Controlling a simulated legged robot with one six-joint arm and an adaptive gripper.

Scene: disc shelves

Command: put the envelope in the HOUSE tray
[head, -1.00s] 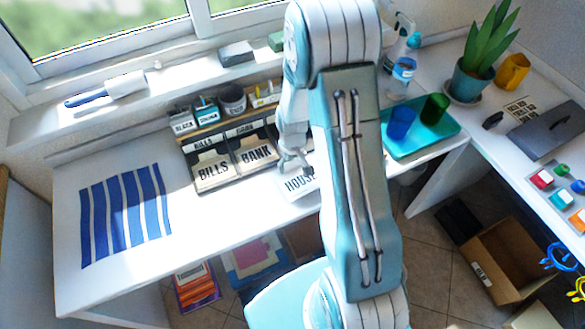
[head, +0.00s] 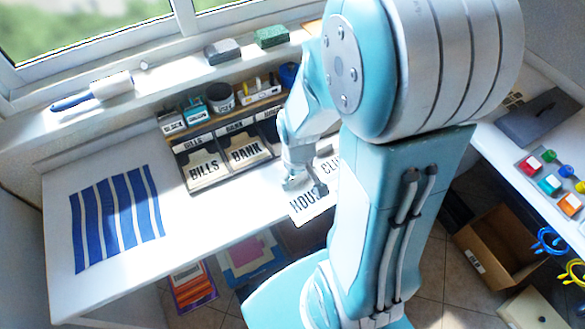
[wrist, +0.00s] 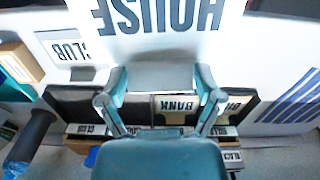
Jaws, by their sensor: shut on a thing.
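The envelope (head: 310,207) is a white card marked HOUSE. My gripper (head: 303,186) is shut on its edge and holds it near the front edge of the white desk. In the wrist view the envelope (wrist: 165,48) fills the top middle, its lettering upside down, with the gripper's fingers (wrist: 160,82) at its edge. The dark tray rack (head: 212,182) stands to the left of and behind the gripper, apart from the envelope. Its BILLS and BANK trays hold marked cards. A further tray (wrist: 72,104) looks empty in the wrist view; I cannot read its label surely. My arm hides the rack's right part.
Another white card marked CLUB (head: 328,167) lies on the desk just behind the envelope. Small stationery pots (head: 220,97) stand on the shelf above the rack. A blue-striped cloth (head: 117,218) lies at left, with bare desk between it and the rack.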

